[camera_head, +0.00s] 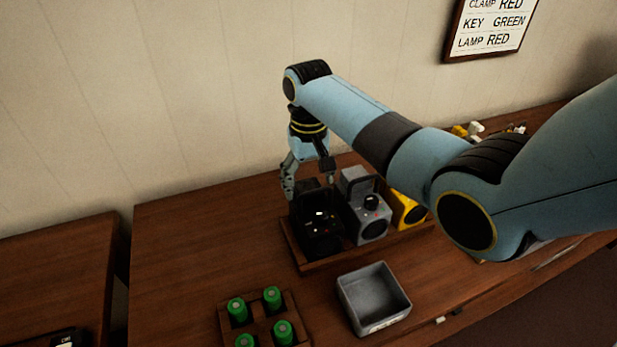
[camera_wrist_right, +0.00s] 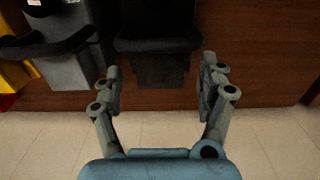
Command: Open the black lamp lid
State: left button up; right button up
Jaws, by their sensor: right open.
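The black lamp (camera_head: 318,238) is a dark box in the wooden tray, at the left of a row. Small lights show on its top, and its dark lid (camera_head: 306,189) seems raised at the back, though it is hard to make out against the gripper. My right gripper (camera_head: 309,184) points down at the rear of the black lamp, with its fingers apart. In the right wrist view, the open fingers (camera_wrist_right: 161,72) stand either side of the black lamp's dark body (camera_wrist_right: 160,68), and nothing is clearly gripped. Contact cannot be told. My left gripper is out of view.
A grey lamp (camera_head: 371,226) with its lid up and a yellow lamp (camera_head: 408,211) stand to the right in the wooden tray (camera_head: 306,263). A grey bin (camera_head: 374,298) and a holder with several green cylinders (camera_head: 272,298) are in front.

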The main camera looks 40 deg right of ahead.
aim_at(306, 181)
jog(key=shift+c, duration=1.9)
jog(key=c, duration=0.8)
jog(key=shift+w+d+r+g+b, duration=0.15)
jog(key=shift+w+g+b, duration=0.4)
jog(key=shift+g+b, duration=0.35)
jog(key=w+g+b, duration=0.1)
jog(key=g+b, duration=0.1)
jog(key=b, duration=0.5)
jog(key=w+g+y+b, duration=0.1)
jog(key=g+b, duration=0.1)
jog(key=b, duration=0.6)
jog(key=shift+d+g+y, duration=0.2)
jog(key=shift+g+y, duration=0.1)
jog(key=shift+g, duration=0.1)
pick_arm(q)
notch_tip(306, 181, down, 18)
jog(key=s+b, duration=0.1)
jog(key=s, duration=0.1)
pick_arm(e)
jog(key=shift+w, duration=0.1)
